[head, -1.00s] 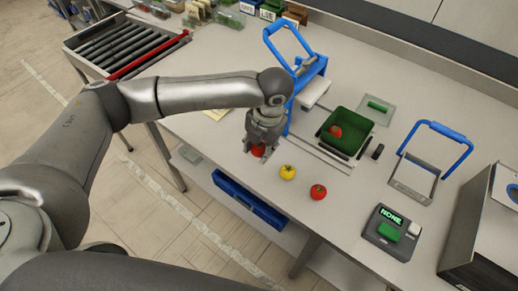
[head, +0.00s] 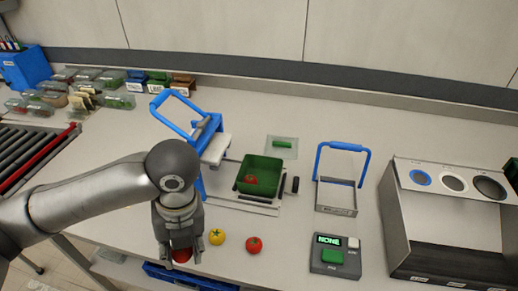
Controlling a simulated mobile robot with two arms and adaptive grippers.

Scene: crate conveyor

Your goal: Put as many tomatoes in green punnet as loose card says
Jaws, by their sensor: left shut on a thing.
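The green punnet (head: 277,191) stands on a plate on the table, with a red tomato (head: 250,180) inside it. My left gripper (head: 181,250) is shut on another red tomato (head: 181,256), which shows just under the fingers near the table's front edge. A yellow tomato (head: 217,237) and a red tomato (head: 254,244) lie on the table to the right of my gripper. The punnet is beyond the gripper and to its right. I cannot make out a loose card with a readable number. My right gripper is not in view.
A blue-handled press (head: 203,135) stands left of the punnet and a blue-handled frame (head: 337,210) right of it. A device (head: 333,258) reads "NONE". A grey bin unit (head: 400,245) stands at the right. Small containers (head: 120,102) line the back left beside the roller conveyor (head: 25,150).

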